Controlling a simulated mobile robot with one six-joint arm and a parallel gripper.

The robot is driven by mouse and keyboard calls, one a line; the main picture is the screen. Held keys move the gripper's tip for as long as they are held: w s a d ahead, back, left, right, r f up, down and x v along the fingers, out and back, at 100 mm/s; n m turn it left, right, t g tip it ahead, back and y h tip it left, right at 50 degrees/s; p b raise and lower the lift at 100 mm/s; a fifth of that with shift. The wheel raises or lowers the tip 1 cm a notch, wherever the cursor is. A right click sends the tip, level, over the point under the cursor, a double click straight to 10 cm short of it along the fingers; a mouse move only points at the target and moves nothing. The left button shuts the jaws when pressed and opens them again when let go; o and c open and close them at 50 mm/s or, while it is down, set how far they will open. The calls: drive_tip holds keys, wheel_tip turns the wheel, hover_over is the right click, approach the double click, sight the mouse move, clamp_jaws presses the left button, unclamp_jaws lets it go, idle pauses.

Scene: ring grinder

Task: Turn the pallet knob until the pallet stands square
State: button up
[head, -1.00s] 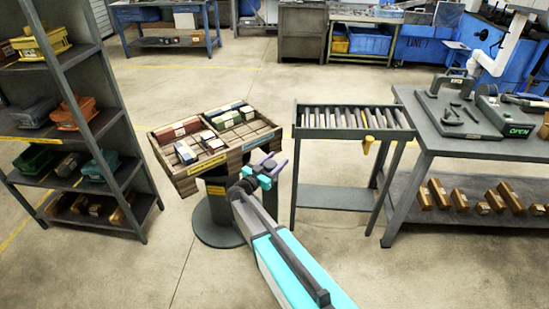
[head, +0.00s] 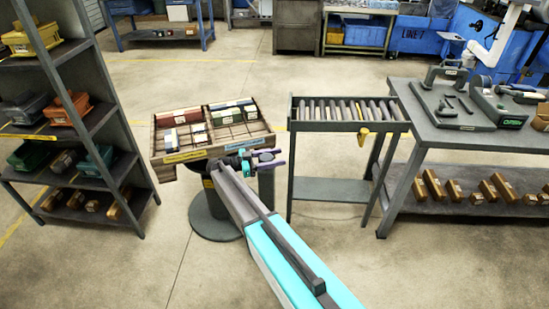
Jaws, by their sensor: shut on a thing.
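The pallet (head: 220,149) is a wooden, divided tray on a round-based stand (head: 214,222). In the head view it stands nearly square, its front edge still rising slightly to the right. Coloured boxes fill part of its back and left compartments; several at front right are empty. My gripper (head: 272,159) is at the pallet's front right corner, just below its rim, with purple fingertips pointing right. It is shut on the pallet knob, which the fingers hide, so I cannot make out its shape.
A roller table (head: 345,127) stands close to the right of the pallet, with a narrow gap. Beyond it is a workbench (head: 452,142) with a fixture. A shelf rack (head: 75,110) with bins stands at the left. Floor behind the pallet is clear.

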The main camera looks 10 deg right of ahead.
sight(260, 160)
drive_tip(key=shift+s+m+g, duration=0.1)
drive_tip(key=shift+m+g, duration=0.5)
drive_tip(key=shift+g, duration=0.4)
drive_tip(key=shift+s+a, duration=0.1)
drive_tip(key=o, duration=1.1)
drive_tip(key=shift+w+a+f+b, duration=0.1)
drive_tip(key=shift+w+a+b, duration=0.05)
drive_tip(key=shift+a+b, duration=0.9)
drive_tip(key=shift+w+a+f+b, duration=0.15)
drive_tip(key=shift+a+b, duration=0.45)
drive_tip(key=shift+a, duration=0.75)
drive_tip(key=shift+a+b, duration=0.8)
drive_tip(key=shift+b, duration=0.35)
drive_tip(key=shift+w+a+r+b, duration=0.1)
drive_tip(key=shift+a+r+b, duration=0.1)
drive_tip(key=shift+a+b, duration=0.35)
